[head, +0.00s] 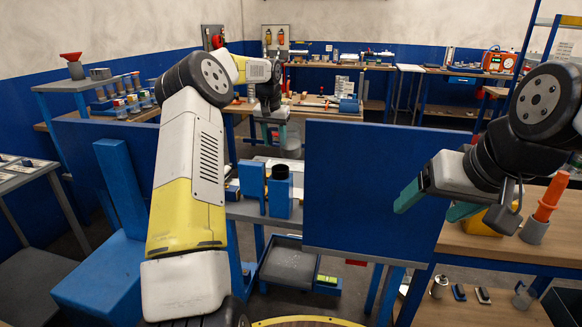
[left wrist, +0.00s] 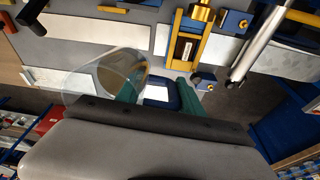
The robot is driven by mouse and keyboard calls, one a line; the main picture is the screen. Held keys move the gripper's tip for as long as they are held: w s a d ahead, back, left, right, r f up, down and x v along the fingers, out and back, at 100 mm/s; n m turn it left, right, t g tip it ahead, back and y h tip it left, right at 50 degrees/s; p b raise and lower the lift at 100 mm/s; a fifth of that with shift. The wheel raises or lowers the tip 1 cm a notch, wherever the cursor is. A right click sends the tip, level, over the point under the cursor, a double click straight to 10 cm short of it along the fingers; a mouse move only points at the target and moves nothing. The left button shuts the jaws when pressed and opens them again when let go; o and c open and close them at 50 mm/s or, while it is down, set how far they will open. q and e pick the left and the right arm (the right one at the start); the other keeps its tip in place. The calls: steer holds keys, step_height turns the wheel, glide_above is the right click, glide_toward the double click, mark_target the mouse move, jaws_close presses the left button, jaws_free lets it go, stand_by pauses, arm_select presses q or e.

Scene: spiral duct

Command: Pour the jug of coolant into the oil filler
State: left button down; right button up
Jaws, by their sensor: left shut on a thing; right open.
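My left gripper (head: 271,112) reaches out at the end of the far-bent left arm, above the middle bench. It is shut on the jug, a clear cylinder (left wrist: 105,75) with brownish colour visible inside, tilted in the left wrist view. The jug also shows faintly below the gripper in the head view (head: 290,140). My right gripper (head: 436,202) is open and empty, above the right bench.
A blue panel (head: 370,190) stands between the middle and right benches. An orange cone-topped object (head: 547,203) stands on the right bench. In the left wrist view, a yellow-framed fixture (left wrist: 189,45) and a metal cylinder (left wrist: 256,45) lie close to the jug. A red funnel (head: 71,58) is at far left.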

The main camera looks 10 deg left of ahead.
mark_target(276, 145)
arm_select(q)
steer(key=shift+s+a+r+t, duration=0.1)
steer(key=shift+s+t, duration=0.65)
steer(key=shift+t, duration=0.45)
steer(key=shift+s+a+r+t, duration=0.1)
steer(key=shift+s+t, duration=0.6)
steer(key=shift+t, duration=0.9)
steer(key=shift+d+t+h, duration=0.15)
steer(key=shift+t+h, duration=0.15)
steer(key=shift+t, duration=0.2)
steer(key=shift+f+t, duration=0.25)
steer(key=shift+t, duration=0.75)
steer(key=shift+s+f+t, duration=0.1)
steer(key=shift+f+t, duration=0.1)
steer(key=shift+t, duration=0.55)
steer(key=shift+s+f+t, duration=0.1)
steer(key=shift+f+t, duration=0.05)
steer(key=shift+t, duration=0.6)
stand_by(1.6)
steer(key=shift+r+t+h, duration=0.1)
steer(key=shift+t+h, duration=0.2)
stand_by(0.3)
